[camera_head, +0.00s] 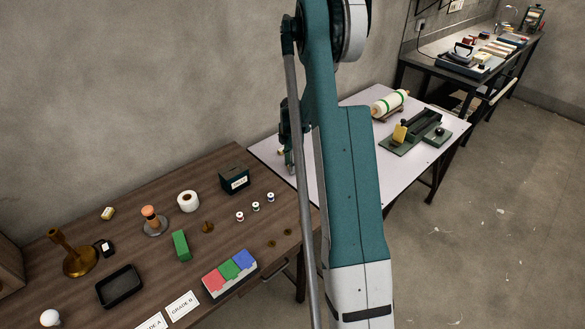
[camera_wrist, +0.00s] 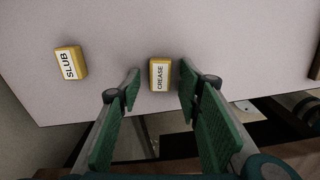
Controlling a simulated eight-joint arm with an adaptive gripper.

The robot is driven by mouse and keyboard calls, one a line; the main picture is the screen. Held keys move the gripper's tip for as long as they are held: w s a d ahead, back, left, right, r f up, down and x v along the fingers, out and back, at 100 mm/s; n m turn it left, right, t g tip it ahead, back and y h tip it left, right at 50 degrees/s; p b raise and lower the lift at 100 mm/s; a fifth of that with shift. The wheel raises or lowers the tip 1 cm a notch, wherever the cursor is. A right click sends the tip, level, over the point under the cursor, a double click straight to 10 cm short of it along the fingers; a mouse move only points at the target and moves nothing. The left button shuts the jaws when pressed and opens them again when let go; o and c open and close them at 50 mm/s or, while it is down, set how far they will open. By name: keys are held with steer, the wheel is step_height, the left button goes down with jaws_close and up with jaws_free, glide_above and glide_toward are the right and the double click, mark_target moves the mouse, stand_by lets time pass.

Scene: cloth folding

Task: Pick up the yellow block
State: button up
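In the wrist view two yellow blocks with white labels lie on a pale tabletop. The yellow block marked GREASE (camera_wrist: 160,75) lies between my fingertips as pictured, with gaps on both sides. The yellow block marked SLUB (camera_wrist: 70,62) lies to the left, outside the fingers. My gripper (camera_wrist: 160,82), with green pads, is open and empty. Its height above the table is hard to tell. In the head view my gripper (camera_head: 287,152) is at the white table's left edge, partly hidden by my arm; a small yellow patch shows beside it.
The white table (camera_head: 352,157) also carries a white roller (camera_head: 390,103) and a green device with a yellow piece (camera_head: 400,132). The brown table (camera_head: 150,190) holds a yellow-and-white block (camera_head: 108,213), a green block (camera_head: 181,245), a black tray (camera_head: 119,287) and spools.

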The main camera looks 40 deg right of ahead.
steer(key=c, duration=0.8)
steer(key=shift+c, duration=0.2)
steer(key=shift+r, duration=0.1)
step_height(320, 180, up, 10)
steer(key=p, duration=0.1)
steer(key=shift+p, duration=0.4)
